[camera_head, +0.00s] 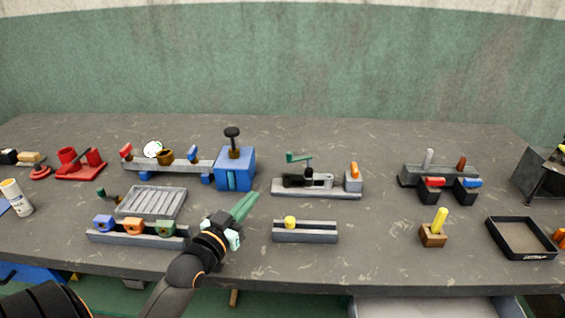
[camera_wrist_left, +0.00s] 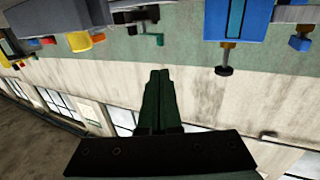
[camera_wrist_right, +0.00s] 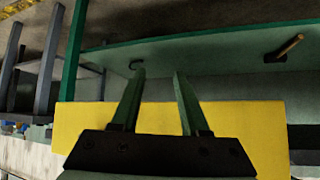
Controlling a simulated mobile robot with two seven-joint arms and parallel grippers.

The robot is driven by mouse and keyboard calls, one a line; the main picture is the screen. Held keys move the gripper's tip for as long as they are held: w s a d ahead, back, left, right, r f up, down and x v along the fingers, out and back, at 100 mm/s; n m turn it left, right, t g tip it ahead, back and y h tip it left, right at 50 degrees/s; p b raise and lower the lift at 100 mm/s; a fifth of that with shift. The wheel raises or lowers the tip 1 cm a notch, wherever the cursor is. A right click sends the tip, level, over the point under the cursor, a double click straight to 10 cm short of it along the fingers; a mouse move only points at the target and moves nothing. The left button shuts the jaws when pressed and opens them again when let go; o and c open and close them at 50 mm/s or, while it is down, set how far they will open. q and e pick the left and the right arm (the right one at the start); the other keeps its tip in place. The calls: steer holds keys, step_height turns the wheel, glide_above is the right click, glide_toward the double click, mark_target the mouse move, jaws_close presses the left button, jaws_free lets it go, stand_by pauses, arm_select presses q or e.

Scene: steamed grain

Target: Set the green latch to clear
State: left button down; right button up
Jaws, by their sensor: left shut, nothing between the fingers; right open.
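A green L-shaped piece (camera_head: 298,157), which looks like the latch, stands on top of a black mechanism on a grey fixture base (camera_head: 318,194). It also shows upside down at the top of the left wrist view (camera_wrist_left: 152,39). I cannot read which setting it is in. My left gripper (camera_head: 253,197) is shut and empty, in front of the fixture and to its left, apart from it. Its closed fingers also show in the left wrist view (camera_wrist_left: 160,74). My right gripper (camera_wrist_right: 158,75) is open and empty; it is not in the head view.
A blue box with a black knob (camera_head: 234,168) stands left of the fixture. A grey rail with a yellow peg (camera_head: 305,232) lies in front of it. A rail with blue, orange and green blocks (camera_head: 136,236) is at the left.

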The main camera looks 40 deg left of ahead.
mark_target(287, 156)
arm_select(q)
steer(key=w, duration=0.5)
steer(key=w+a, duration=0.1)
steer(key=w, duration=0.5)
steer(key=w+a, duration=0.1)
steer(key=w, duration=0.5)
steer(key=shift+a, duration=0.25)
arm_select(e)
steer(key=shift+f, duration=0.2)
arm_select(q)
steer(key=shift+a, duration=0.15)
steer(key=shift+w+a, duration=0.2)
steer(key=shift+a, duration=0.25)
steer(key=shift+w+a, duration=0.2)
steer(key=shift+a, duration=0.25)
arm_select(e)
steer(key=shift+s, duration=0.1)
arm_select(q)
steer(key=shift+s, duration=0.1)
